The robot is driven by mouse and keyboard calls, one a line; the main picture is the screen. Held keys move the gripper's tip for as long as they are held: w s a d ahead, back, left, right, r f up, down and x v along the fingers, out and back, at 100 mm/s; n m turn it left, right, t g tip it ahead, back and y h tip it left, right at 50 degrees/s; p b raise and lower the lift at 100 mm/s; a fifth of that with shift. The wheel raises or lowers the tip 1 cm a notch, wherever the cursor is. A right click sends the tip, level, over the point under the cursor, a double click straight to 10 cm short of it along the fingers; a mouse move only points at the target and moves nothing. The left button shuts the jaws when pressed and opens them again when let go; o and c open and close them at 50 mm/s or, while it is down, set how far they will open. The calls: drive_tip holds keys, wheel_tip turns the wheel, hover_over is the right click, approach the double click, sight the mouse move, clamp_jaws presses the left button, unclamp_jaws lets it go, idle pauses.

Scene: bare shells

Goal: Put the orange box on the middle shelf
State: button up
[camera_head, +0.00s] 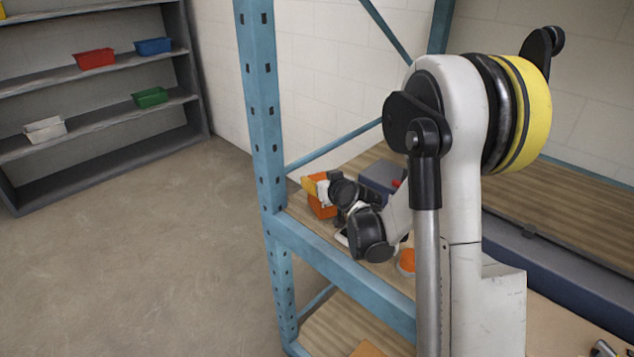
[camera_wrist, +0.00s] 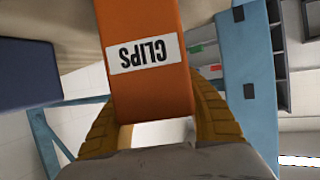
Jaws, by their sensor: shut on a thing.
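My gripper (camera_head: 318,188) is shut on the orange box (camera_head: 322,208), just above or on the wooden deck (camera_head: 372,155) of the blue-framed rack; I cannot tell whether the box touches the deck. In the wrist view the box (camera_wrist: 150,95) stands between the two yellowish fingers of my gripper (camera_wrist: 155,105), with a white CLIPS label facing me upside down. My arm hides much of this deck. A lower wooden deck (camera_head: 335,325) shows below it. I cannot tell which level is the middle shelf.
A blue post (camera_head: 263,110) stands close left of the box, with a blue beam (camera_head: 345,270) along the front. A dark blue-grey bin (camera_head: 382,178) is behind my gripper. Another orange item (camera_head: 407,262) lies nearer. A grey shelf unit (camera_head: 90,98) holds several small bins.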

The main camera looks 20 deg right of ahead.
drive_tip(key=o, duration=1.3)
drive_tip(key=shift+f, duration=0.1)
drive_tip(key=shift+c, duration=0.2)
drive_tip(key=shift+r, duration=0.25)
drive_tip(key=p+v, duration=0.3)
drive_tip(key=v, duration=0.9)
drive_tip(key=s+a+r+g+y, duration=0.1)
drive_tip(key=s+a+r+g, duration=0.25)
drive_tip(key=s+a, duration=0.6)
drive_tip(key=s+a+r+g, duration=0.1)
drive_tip(key=s+a+g, duration=0.2)
drive_tip(key=s, duration=1)
drive_tip(key=shift+s+h, duration=0.4)
